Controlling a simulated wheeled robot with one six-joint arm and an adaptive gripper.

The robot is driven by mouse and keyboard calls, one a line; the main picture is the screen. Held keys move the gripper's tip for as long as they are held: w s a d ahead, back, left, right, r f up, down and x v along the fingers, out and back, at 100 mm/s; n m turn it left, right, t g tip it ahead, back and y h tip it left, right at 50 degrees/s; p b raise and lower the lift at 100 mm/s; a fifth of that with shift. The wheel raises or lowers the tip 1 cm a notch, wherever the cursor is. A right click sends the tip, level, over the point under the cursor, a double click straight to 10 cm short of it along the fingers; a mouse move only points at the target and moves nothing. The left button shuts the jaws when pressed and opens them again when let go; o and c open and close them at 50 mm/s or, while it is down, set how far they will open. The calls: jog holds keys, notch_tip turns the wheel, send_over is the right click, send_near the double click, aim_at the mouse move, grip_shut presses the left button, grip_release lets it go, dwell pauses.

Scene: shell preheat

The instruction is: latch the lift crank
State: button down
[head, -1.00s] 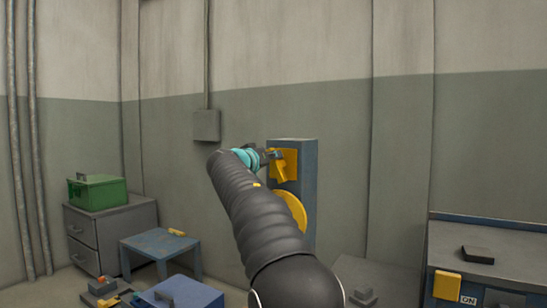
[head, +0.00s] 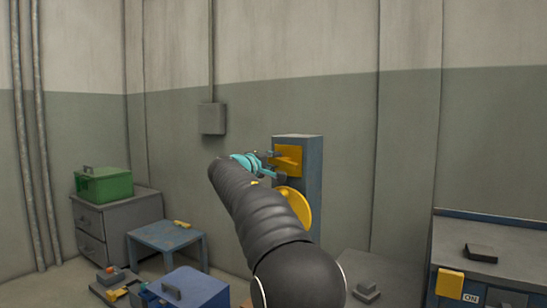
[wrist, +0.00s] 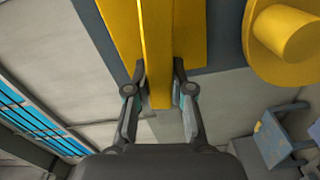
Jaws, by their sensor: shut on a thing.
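A blue post (head: 312,185) stands against the far wall with a yellow plate (head: 289,158) near its top. A round yellow wheel (head: 299,206) sits lower on the post, partly behind my arm. In the wrist view the wheel (wrist: 260,50) has a thick round knob. I cannot tell for sure which yellow part is the lift crank. My gripper (head: 273,166) is at the plate. In the wrist view its fingers (wrist: 158,88) are shut on a narrow yellow lever (wrist: 157,45) in front of the plate. The lever is hidden in the head view.
A blue table (head: 165,236) and a grey drawer cabinet (head: 118,222) with a green box (head: 104,185) stand at the left. A blue box (head: 195,288) is at the lower front. A workbench (head: 515,252) stands at the right. A grey wall box (head: 212,118) hangs left of the post.

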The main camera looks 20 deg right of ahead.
jog(key=shift+f+n, duration=0.25)
jog(key=shift+n, duration=0.75)
jog(key=c, duration=1)
grip_release()
jog(key=shift+a, duration=0.1)
jog(key=shift+s+a, duration=0.25)
jog(key=shift+a, duration=0.05)
jog(key=v, duration=1.1)
